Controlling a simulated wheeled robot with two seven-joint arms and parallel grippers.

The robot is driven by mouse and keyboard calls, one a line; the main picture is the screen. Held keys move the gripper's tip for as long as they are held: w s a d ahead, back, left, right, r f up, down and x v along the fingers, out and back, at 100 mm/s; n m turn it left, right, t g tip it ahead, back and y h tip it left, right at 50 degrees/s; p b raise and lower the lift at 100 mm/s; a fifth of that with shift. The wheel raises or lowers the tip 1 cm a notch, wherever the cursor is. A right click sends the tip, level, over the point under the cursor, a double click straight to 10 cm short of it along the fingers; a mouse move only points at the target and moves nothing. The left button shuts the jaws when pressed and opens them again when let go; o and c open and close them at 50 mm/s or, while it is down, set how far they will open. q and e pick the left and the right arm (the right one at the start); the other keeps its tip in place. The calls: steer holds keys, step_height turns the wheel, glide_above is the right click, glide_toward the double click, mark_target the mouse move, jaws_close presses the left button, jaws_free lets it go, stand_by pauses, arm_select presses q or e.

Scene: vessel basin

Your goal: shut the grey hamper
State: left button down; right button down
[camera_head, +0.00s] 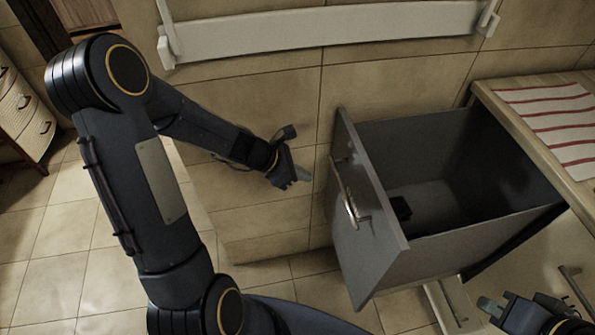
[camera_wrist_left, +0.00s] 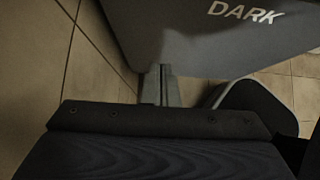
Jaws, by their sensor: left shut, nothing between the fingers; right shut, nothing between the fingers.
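The grey hamper (camera_head: 375,220) is pulled out from under the counter, with its open top showing a dark inside. Its front panel faces left and carries a metal handle (camera_head: 351,209). My left gripper (camera_head: 303,174) is shut and empty, left of the front panel and apart from it. In the left wrist view my shut fingers (camera_wrist_left: 160,86) point at a grey panel (camera_wrist_left: 200,45) lettered "DARK", which looks like the hamper's front. My right gripper (camera_head: 488,304) is shut and empty at the lower right, below the hamper.
A wooden counter (camera_head: 485,92) with a striped towel (camera_head: 555,118) is at the right. A white rail (camera_head: 320,30) is on the tiled wall behind. A small dark object (camera_head: 400,208) is inside the hamper. Tiled floor (camera_head: 75,255) is clear at the left.

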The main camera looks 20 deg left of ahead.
arm_select(q)
steer(key=w+d+f, duration=0.3)
steer(key=w+d, duration=0.1)
steer(key=d, duration=0.2)
steer(key=shift+w+f, duration=0.15)
arm_select(e)
steer(key=shift+f, duration=0.5)
